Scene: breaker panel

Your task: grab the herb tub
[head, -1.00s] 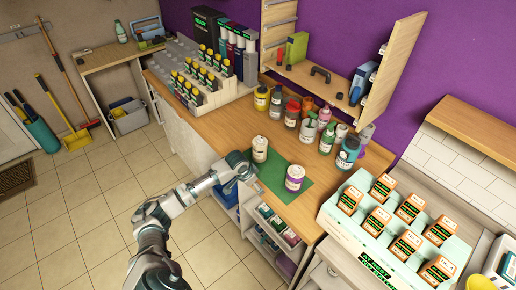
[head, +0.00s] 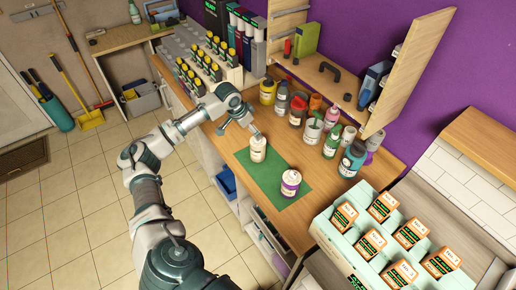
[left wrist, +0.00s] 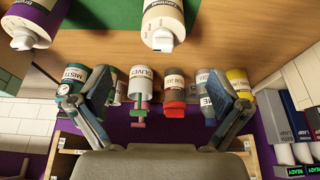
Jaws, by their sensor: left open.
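Two white tubs stand upright on a green mat (head: 268,182) on the wooden counter. One has a beige band (head: 258,149), and the other has a purple band (head: 290,184). I cannot read which is the herb tub. My left gripper (head: 240,129) is open and empty, just left of and above the beige-banded tub, apart from it as far as I can tell. In the left wrist view, its spread fingers (left wrist: 157,78) have nothing between them in contact. The beige-banded tub (left wrist: 163,22) and purple-banded tub (left wrist: 38,22) show at the top edge. My right gripper is out of view.
Several bottles and jars (head: 298,110) crowd the counter behind the mat. A rack of yellow-capped bottles (head: 205,65) stands at the back left. A pale tray of orange boxes (head: 372,240) is at the lower right. An open wooden cabinet (head: 345,85) hangs behind.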

